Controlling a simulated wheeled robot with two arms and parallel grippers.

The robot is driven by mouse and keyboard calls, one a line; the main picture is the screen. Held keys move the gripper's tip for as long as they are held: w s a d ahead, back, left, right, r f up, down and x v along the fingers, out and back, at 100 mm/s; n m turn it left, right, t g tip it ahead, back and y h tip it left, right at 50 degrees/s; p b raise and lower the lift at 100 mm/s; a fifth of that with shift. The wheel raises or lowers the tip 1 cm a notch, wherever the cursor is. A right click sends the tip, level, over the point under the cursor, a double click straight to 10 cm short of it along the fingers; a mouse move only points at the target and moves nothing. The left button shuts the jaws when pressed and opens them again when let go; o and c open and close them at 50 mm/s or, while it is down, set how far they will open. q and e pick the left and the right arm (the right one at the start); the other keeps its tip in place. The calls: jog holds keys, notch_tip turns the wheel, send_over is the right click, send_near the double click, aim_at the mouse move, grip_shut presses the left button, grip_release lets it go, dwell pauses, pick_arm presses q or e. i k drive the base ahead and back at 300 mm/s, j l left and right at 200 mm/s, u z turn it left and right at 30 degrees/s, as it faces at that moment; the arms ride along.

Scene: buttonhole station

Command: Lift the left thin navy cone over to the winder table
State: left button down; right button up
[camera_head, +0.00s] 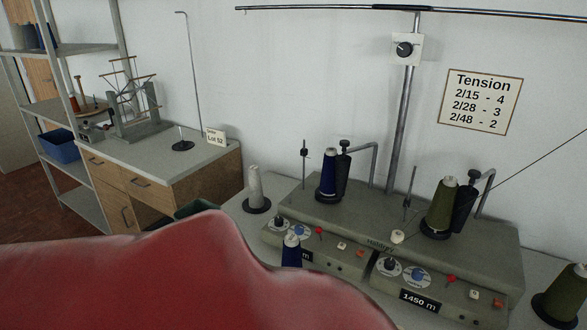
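A navy cone (291,251) with a pale tip stands in front of the grey machine's left half; its lower part is hidden. Another navy cone (326,174) stands on the machine, with a dark cone-shaped part (342,172) right behind it. I cannot tell which of these is the left thin one. More dark blue cones (45,36) stand on the shelf at the far left. The grey two-position machine (375,240) rests on a pale table (230,204). Neither gripper is in view. A large red surface close to the camera hides the lower left.
A grey-white cone (254,187) stands left of the machine. Olive cones stand on its right half (441,205) and at the right edge (568,293). A wooden cabinet (192,178) at left bears a swift (138,110), a tall wire stand (193,85) and a sign (215,137).

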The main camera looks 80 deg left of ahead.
aim_at(256, 200)
jog(key=u, duration=2.75)
